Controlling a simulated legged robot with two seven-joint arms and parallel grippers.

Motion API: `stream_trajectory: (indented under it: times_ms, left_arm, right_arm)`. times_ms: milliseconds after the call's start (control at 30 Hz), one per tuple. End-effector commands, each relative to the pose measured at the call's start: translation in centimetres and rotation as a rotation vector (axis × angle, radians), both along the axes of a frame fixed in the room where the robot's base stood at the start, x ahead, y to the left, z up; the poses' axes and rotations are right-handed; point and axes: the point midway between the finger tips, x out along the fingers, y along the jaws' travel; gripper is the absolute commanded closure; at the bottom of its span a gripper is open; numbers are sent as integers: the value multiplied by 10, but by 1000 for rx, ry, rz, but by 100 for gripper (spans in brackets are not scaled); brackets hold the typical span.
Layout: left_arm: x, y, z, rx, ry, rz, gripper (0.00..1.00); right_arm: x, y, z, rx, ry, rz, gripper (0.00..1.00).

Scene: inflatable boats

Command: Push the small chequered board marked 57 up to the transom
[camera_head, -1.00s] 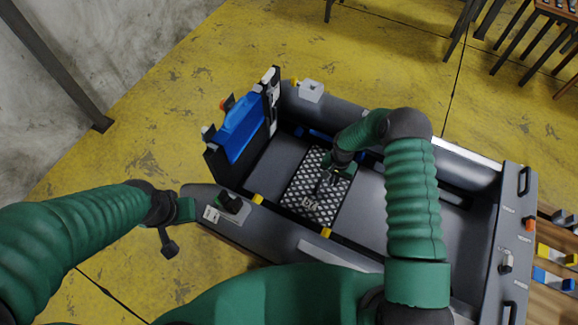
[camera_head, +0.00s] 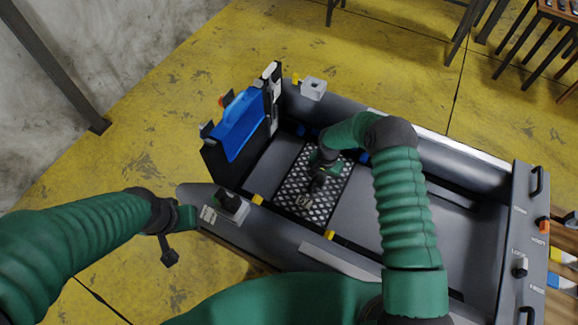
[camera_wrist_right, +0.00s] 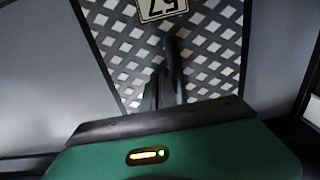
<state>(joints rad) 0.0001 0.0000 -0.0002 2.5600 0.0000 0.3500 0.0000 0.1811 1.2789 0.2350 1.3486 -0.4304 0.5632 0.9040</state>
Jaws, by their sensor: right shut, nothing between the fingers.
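The small chequered board (camera_head: 290,203) lies flat on the grey boat floor. Its label plate marked 57 shows upside down in the right wrist view (camera_wrist_right: 162,8). The transom (camera_head: 217,165) is the dark upright panel at the boat's left end, with a blue part on it. A strip of bare floor shows between board and transom. My right gripper (camera_head: 318,181) is shut and empty, pointing down over the board; its fingers also show against the board in the wrist view (camera_wrist_right: 166,75). Whether the tips touch it I cannot tell. My left gripper (camera_head: 168,250) hangs outside the boat, its jaws unclear.
Dark grey side tubes (camera_head: 450,158) flank the floor. Yellow tabs (camera_head: 257,199) sit along the near side. A black knob on a pale plate (camera_head: 229,203) is at the near left, a grey block (camera_head: 313,89) at the far left. Floor right of the board is bare.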

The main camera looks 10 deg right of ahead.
Motion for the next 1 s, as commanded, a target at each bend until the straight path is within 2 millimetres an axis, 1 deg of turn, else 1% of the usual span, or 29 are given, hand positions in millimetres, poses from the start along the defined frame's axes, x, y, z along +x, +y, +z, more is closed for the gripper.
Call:
stream_trajectory:
  times_ms: [33,567,1000]
  left_arm:
    - [0,0,-7,0,0,0,64]
    - [0,0,-41,0,0,0,64]
    - [0,0,-75,0,0,0,64]
  right_arm:
    - [3,5,-4,2,-1,2,96]
    - [32,43,-5,2,-1,2,96]
    - [56,75,-6,2,-1,1,96]
